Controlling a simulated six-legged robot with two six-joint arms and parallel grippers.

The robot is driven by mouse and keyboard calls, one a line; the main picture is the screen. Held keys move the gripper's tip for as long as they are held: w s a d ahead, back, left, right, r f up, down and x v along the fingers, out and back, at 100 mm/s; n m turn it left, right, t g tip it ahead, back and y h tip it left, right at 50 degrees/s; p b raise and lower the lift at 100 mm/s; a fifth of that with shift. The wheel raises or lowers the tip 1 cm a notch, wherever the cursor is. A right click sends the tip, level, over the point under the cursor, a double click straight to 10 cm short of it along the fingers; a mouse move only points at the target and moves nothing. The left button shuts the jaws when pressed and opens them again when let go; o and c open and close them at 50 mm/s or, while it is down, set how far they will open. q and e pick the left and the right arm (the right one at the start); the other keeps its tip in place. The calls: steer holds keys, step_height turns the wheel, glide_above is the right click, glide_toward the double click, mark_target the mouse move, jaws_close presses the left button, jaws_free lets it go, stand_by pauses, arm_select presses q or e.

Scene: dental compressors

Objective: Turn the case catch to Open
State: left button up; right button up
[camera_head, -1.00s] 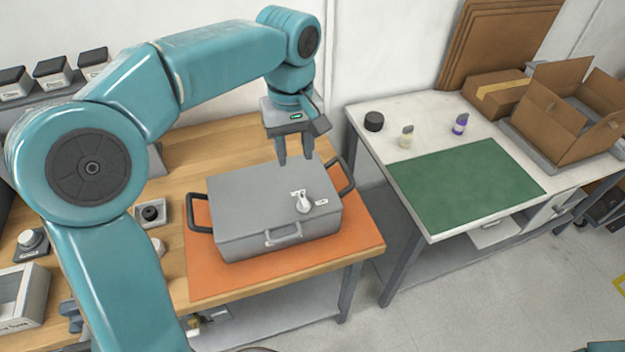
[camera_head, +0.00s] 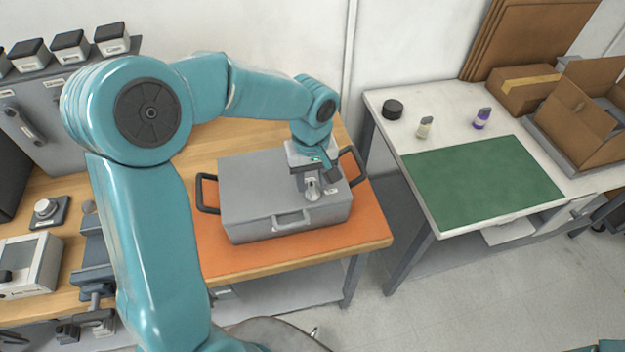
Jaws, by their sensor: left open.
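A grey case (camera_head: 255,195) with dark side handles and a light front handle lies closed on an orange mat (camera_head: 365,232) on the wooden bench. The white case catch (camera_head: 312,187) is on the lid towards its right side, with a small label (camera_head: 331,192) to its right. My left gripper (camera_head: 311,193) is open and points down at the catch, its fingers at or around it. The gripper hides part of the catch and any label behind it. I cannot tell whether the fingers touch the catch, nor its exact angle. My right gripper is not in view.
A white table (camera_head: 440,218) with a green mat (camera_head: 480,182), small bottles and a cardboard box (camera_head: 580,115) stands to the right, across a gap. Several small boxes, a dial unit (camera_head: 46,210) and a grey vise-like tool (camera_head: 95,262) are at the left.

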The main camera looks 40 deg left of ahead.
mark_target(313, 191)
arm_select(q)
steer(key=shift+w+d+f, duration=0.15)
steer(key=shift+w+f, duration=0.05)
steer(key=shift+f, duration=0.75)
steer(key=shift+s+f, duration=0.15)
steer(key=shift+s, duration=0.1)
steer(key=shift+w, duration=0.15)
steer(key=shift+w+f, duration=0.1)
steer(key=shift+w, duration=0.05)
steer(key=c, duration=0.5)
jaws_close()
steer(key=shift+s, duration=0.2)
